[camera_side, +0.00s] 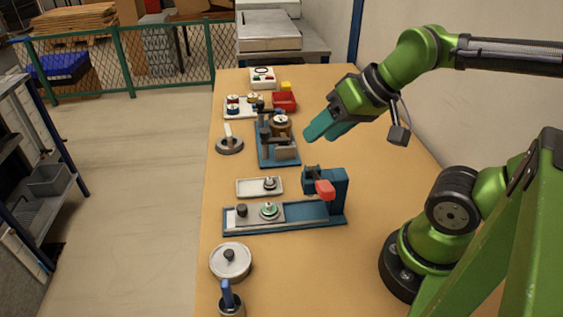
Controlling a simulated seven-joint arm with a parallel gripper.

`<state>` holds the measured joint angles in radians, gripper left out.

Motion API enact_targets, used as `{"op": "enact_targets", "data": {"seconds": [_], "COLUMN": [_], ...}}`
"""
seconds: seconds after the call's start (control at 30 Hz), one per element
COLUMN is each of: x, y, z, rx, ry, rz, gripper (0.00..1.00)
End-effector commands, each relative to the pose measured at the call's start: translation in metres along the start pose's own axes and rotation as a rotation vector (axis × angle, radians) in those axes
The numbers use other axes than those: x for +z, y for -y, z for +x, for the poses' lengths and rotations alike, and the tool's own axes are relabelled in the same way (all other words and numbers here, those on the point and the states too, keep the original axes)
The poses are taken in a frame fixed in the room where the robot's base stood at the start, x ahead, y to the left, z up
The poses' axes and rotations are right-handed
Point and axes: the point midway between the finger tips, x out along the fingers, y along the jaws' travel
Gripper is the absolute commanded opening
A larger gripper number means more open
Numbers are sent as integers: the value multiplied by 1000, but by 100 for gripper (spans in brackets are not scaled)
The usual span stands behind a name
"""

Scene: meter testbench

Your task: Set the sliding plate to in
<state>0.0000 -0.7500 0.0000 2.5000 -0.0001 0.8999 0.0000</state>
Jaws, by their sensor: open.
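The sliding plate (289,209) is a grey plate in a long blue base (322,222). It sits toward the left end of the base, away from the blue upright (340,188) at the right end. A dark knob (242,210) stands on its left part, and a round green-rimmed piece (269,210) sits on it. A red part (325,190) projects from the upright over the base. My gripper (318,130) has teal fingers and is open and empty. It is in the air, well behind and above the plate, touching nothing that I can see.
A white tray (245,188) with a small metal piece lies just behind the base. Another blue fixture (264,152) with dark clamps stands farther back. A lidded round pot (230,262) and a blue-handled cup (231,303) stand in front. The table right of the fixtures is clear.

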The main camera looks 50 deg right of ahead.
Motion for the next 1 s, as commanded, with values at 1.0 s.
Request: {"op": "enact_targets", "data": {"seconds": [1.0], "x": [-89], "y": [18], "z": [133], "rx": [497], "ry": [455], "rz": [831], "gripper": [52]}}
